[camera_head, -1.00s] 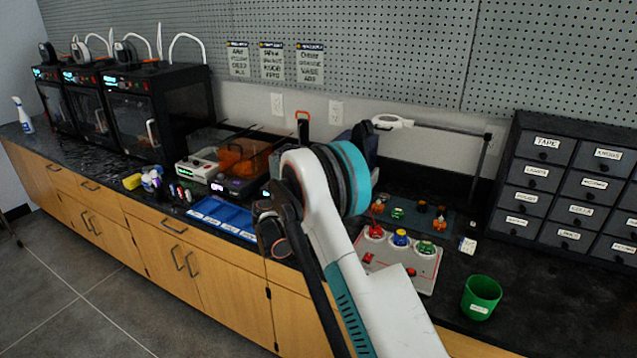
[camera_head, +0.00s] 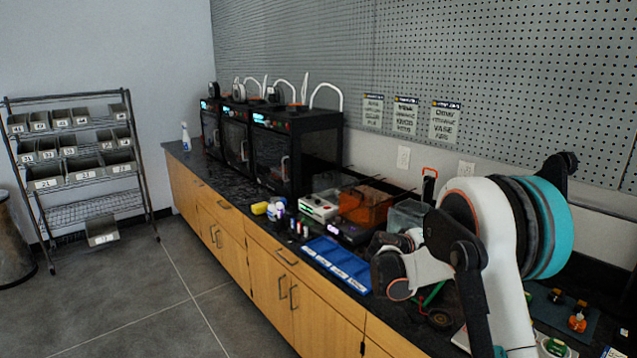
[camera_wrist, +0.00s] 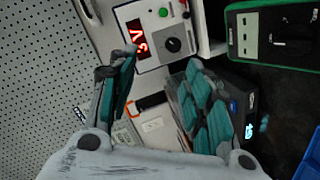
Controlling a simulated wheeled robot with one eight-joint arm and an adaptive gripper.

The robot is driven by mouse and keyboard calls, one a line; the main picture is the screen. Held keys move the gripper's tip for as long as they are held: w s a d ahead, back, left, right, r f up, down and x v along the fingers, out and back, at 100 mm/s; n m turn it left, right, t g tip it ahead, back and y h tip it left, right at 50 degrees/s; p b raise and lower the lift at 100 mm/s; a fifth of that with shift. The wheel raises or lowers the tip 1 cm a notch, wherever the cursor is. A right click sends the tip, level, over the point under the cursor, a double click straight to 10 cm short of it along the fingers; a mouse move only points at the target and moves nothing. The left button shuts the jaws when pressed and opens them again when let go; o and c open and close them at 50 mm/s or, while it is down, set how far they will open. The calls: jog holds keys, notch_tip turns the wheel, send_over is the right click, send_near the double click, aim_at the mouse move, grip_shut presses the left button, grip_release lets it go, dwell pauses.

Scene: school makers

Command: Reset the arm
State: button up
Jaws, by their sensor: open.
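My gripper (camera_wrist: 160,78) shows in the wrist view with its two teal-padded fingers spread apart. Nothing is held between them. In the head view my white arm is folded over the right part of the counter. I cannot make out the fingers clearly there.
In the wrist view a panel with a red display (camera_wrist: 137,36) lies beyond the fingers, and a green-framed device (camera_wrist: 272,35) is at upper right.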

jog(key=s+a+r+g+y, duration=0.1)
jog(key=s+a+r+y, duration=0.15)
jog(key=s, duration=0.55)
jog(key=s+a+r+y, duration=0.1)
jog(key=s+r+y, duration=0.1)
jog(key=s+r, duration=0.35)
jog(key=s+a+r+g+y, duration=0.1)
jog(key=s+a+r+y, duration=0.1)
jog(key=s, duration=0.8)
jog(key=s+a+f+y, duration=0.1)
jog(key=s+a+y, duration=0.1)
jog(key=s, duration=0.5)
jog(key=s+a+f+m+y, duration=0.1)
jog(key=s+a+f, duration=0.1)
jog(key=s+a, duration=0.3)
jog(key=s+a+f+y, duration=0.1)
jog(key=s+a, duration=0.3)
jog(key=s, duration=0.7)
jog(key=shift+s+f+y, duration=0.2)
jog(key=shift+f+y, duration=0.15)
jog(key=shift+y, duration=0.5)
jog(key=shift+c, duration=0.3)
